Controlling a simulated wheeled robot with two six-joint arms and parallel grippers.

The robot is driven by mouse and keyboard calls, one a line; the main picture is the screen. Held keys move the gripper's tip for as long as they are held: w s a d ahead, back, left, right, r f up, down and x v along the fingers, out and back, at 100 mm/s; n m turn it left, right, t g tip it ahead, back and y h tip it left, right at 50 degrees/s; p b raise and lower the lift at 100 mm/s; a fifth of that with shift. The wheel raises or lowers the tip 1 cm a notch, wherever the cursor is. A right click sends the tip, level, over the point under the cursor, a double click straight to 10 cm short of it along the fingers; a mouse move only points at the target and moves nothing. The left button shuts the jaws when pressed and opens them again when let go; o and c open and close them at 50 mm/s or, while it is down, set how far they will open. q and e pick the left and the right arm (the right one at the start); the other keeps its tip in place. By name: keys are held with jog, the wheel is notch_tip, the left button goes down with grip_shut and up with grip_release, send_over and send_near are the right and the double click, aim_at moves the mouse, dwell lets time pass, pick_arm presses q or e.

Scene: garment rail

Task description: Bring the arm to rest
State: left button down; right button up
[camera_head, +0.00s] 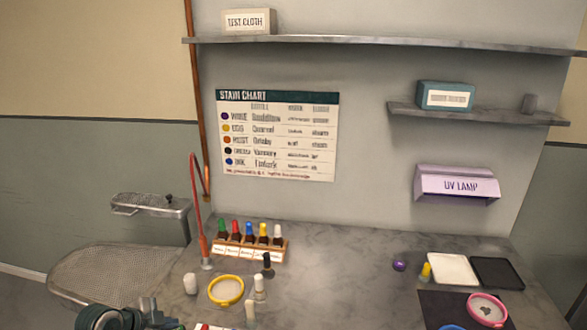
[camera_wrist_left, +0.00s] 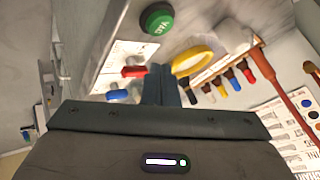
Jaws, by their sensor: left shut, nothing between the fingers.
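My left arm comes in at the bottom left of the head view, and my left gripper (camera_head: 152,313) is at the bottom edge, low over the near left part of the marble counter (camera_head: 345,270). In the left wrist view its two dark fingers (camera_wrist_left: 161,84) are together with nothing between them. The yellow ring (camera_head: 226,290) lies apart from the gripper, beyond it to the right; it also shows just past the fingers in the left wrist view (camera_wrist_left: 192,59). My right gripper is not in view.
A rack of several coloured-cap bottles (camera_head: 249,246) and a red gooseneck (camera_head: 194,200) stand on the counter. Small white bottles (camera_head: 259,287) are near the ring. A green VAC button (camera_wrist_left: 158,19) is close to the fingers. The counter's middle is clear.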

pick_arm(q)
jog(key=s+d+f+n+g+y, duration=0.1)
jog(key=s+d+f+n, duration=0.15)
jog(key=s, duration=0.25)
jog(key=s+d+f+n+g, duration=0.1)
jog(key=s+d+f, duration=0.1)
jog(key=s+d, duration=0.15)
jog(key=s+d+n+g+y, duration=0.3)
jog(key=s+n, duration=0.7)
jog(key=s, duration=1.1)
jog(key=a+f+y+b, duration=0.1)
jog(key=a+f, duration=0.1)
jog(key=f, duration=1.4)
jog(key=a+f+b, duration=0.1)
jog(key=a+f, duration=0.1)
jog(key=f, duration=1.3)
jog(key=s+f+b, duration=0.1)
jog(key=s+f, duration=0.7)
jog(key=f, duration=0.3)
jog(key=s+f+g+b, duration=0.1)
jog(key=s+f, duration=0.8)
jog(key=f, duration=0.1)
jog(key=shift+s+a+f, duration=0.15)
jog(key=shift+a+f, duration=0.2)
jog(key=shift+a, duration=0.05)
